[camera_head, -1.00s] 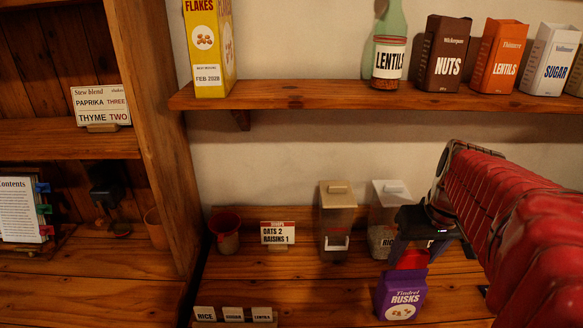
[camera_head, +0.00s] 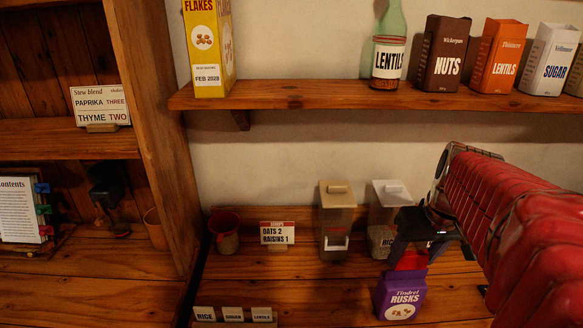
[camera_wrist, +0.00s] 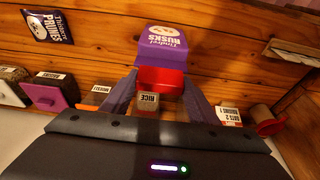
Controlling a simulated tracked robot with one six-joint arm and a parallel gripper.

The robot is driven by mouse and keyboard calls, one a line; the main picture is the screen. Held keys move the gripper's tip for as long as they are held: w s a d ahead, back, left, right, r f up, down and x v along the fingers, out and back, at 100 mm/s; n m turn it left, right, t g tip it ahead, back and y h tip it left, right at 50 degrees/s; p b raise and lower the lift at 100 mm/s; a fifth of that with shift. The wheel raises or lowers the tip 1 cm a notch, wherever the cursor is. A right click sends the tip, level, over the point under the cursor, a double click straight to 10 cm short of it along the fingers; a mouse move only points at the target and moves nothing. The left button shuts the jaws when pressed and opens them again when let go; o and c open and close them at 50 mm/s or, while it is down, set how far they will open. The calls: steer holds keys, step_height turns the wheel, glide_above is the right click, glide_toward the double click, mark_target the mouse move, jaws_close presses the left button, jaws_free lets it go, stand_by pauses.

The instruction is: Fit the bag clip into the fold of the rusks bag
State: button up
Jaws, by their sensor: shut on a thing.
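The rusks bag (camera_head: 402,297) is a purple pack with a white label, upright on the lower wooden shelf in the head view. It also shows at the top middle of the wrist view (camera_wrist: 162,46). The red bag clip (camera_wrist: 161,80) is between the fingers of my gripper (camera_wrist: 160,92), which is shut on it. In the head view the clip (camera_head: 412,261) is right above the top of the bag. It overlaps the bag's top edge in both views. I cannot tell whether it touches the fold, which is hidden behind it.
Two dispensers, one tan-lidded (camera_head: 337,222) and one white-lidded (camera_head: 387,218), stand close behind my gripper. An oats and raisins card (camera_head: 278,233) and a red-rimmed cup (camera_head: 225,232) are further left. The upper shelf (camera_head: 300,96) holds several packages and a bottle.

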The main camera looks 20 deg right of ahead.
steer(key=shift+f, duration=0.6)
steer(key=o, duration=1.1)
